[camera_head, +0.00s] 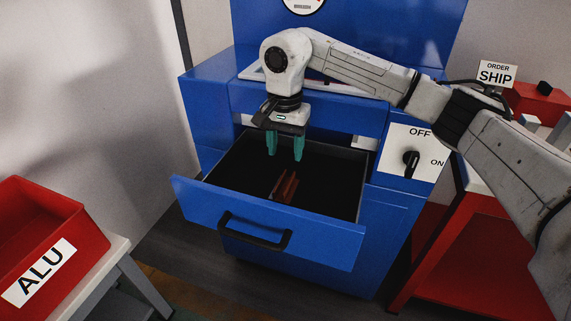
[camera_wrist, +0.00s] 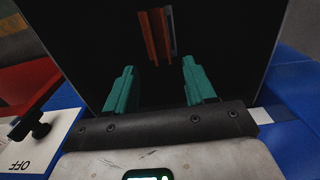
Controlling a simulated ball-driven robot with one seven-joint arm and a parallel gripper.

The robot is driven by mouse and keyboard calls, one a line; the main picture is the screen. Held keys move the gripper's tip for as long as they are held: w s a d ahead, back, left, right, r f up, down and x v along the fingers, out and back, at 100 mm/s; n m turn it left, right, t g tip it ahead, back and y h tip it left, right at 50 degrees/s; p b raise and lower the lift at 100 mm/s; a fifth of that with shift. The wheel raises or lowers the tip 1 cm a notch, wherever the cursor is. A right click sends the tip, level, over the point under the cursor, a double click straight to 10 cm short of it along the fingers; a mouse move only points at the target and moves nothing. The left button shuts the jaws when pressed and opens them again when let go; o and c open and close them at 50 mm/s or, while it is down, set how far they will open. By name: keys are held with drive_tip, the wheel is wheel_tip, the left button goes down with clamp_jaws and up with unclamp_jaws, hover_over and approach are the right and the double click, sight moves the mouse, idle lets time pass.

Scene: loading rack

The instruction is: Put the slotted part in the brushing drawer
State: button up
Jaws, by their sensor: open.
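The slotted part (camera_head: 285,187) is reddish-brown with a lengthwise slot. It lies on the dark floor of the open brushing drawer (camera_head: 262,229), which has a blue front and a black handle. My gripper (camera_head: 285,153) is open, with teal fingers pointing down over the drawer, above and apart from the part. In the wrist view the slotted part (camera_wrist: 155,36) shows beyond the two open fingertips (camera_wrist: 158,68), with nothing between them. The drawer's dark interior hides most detail around the part.
The blue machine (camera_head: 210,95) stands behind the drawer, with an OFF/ON switch panel (camera_head: 405,152) on its right. A red ALU bin (camera_head: 40,235) sits on a bench at lower left. A red table (camera_head: 455,245) with an ORDER SHIP sign (camera_head: 495,75) is at right.

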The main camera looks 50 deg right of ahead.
drive_tip(key=shift+r, duration=1.3)
drive_tip(key=shift+c, duration=0.4)
